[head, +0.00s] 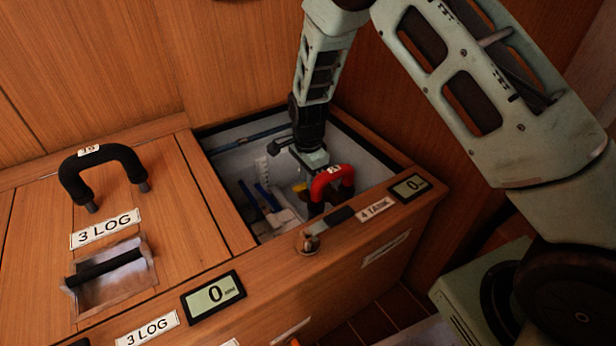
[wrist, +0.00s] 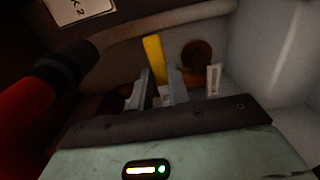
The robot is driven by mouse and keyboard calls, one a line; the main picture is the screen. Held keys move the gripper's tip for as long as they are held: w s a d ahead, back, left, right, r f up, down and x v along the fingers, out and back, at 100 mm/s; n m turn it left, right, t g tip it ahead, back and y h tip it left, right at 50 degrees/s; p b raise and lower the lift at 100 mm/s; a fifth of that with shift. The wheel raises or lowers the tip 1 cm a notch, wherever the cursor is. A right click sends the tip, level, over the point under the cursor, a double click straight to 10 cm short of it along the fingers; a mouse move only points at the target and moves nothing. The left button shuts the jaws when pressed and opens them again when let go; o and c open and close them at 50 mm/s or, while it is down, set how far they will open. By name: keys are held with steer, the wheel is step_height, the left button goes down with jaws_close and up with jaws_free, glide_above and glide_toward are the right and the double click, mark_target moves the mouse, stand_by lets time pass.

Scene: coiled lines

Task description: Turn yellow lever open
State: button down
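The yellow lever (wrist: 154,58) stands up in the wrist view, with its lower part between the fingers of my gripper (wrist: 158,78). In the head view, only a small part of the yellow lever (head: 299,187) shows, just below my gripper (head: 306,172) inside the open compartment. The two fingers lie close along either side of the lever. I cannot tell whether they press on it or leave a small gap. The lever's base is hidden behind the fingers and the gripper body.
A red handle (head: 331,180) stands right beside my gripper and shows dark red at left in the wrist view (wrist: 28,118). The compartment's pale walls (head: 232,160) and wooden rim (head: 350,222) surround it. Blue-handled items (head: 266,196) lie left. A black handle (head: 103,164) sits on the closed lid.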

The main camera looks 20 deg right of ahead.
steer(key=shift+r+p, duration=0.1)
steer(key=shift+p, duration=0.4)
steer(key=m+p, duration=0.1)
steer(key=p, duration=0.2)
steer(key=shift+w+r+m, duration=0.25)
steer(key=shift+w+m, duration=0.1)
steer(key=shift+m, duration=0.05)
steer(key=shift+w+d+f+m+p, duration=0.15)
steer(key=shift+w+m+p, duration=0.45)
steer(key=shift+m+p, duration=1)
steer(key=shift+w+d+f+m+p, duration=0.1)
steer(key=shift+w+d+m+p, duration=0.15)
steer(key=shift+w+m+p, duration=0.85)
steer(key=shift+w+d+f+m+p, duration=0.1)
steer(key=shift+w+d+m+p, duration=0.1)
steer(key=shift+m+p, duration=1.85)
steer(key=shift+n+p, duration=0.35)
steer(key=shift+p, duration=0.1)
steer(key=c, duration=1.3)
jaws_free()
